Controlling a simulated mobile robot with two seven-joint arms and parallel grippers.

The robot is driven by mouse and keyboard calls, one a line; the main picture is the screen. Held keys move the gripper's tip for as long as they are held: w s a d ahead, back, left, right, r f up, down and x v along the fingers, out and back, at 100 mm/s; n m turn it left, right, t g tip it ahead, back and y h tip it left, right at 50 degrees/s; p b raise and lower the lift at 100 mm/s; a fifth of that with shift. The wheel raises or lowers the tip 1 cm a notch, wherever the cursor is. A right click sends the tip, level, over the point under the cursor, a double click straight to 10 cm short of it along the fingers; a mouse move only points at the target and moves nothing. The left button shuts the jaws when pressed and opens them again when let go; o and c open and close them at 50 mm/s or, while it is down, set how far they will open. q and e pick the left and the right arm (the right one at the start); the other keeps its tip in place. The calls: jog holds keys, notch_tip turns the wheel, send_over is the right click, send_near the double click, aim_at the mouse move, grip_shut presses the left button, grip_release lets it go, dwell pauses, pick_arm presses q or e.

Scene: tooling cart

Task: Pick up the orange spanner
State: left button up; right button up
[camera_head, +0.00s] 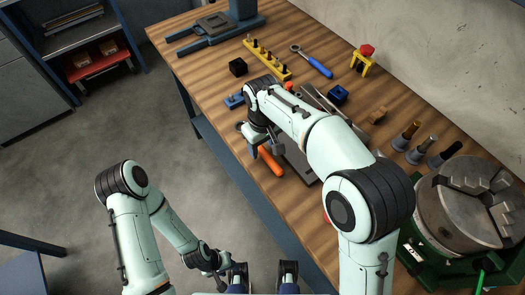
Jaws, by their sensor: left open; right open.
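The orange spanner (270,162) lies on the wooden workbench near its front edge. Its orange handle shows, while its upper part is largely hidden by my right gripper and wrist. My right gripper (264,150) is open and over the spanner, at the upper end of the handle. I cannot tell whether the fingers touch it. My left gripper (263,273) is open and empty at the bottom of the view, over the floor and away from the bench.
A blue-handled spanner (318,66), a yellow rack (268,60), a black cube (238,67) and a blue block (338,94) lie behind. A grey plate (300,163) is right of the orange spanner. Tool holders (422,149) and a big chuck (455,215) stand right.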

jog(key=shift+f, duration=0.6)
grip_shut()
jog(key=shift+r, duration=0.1)
jog(key=shift+r, duration=0.1)
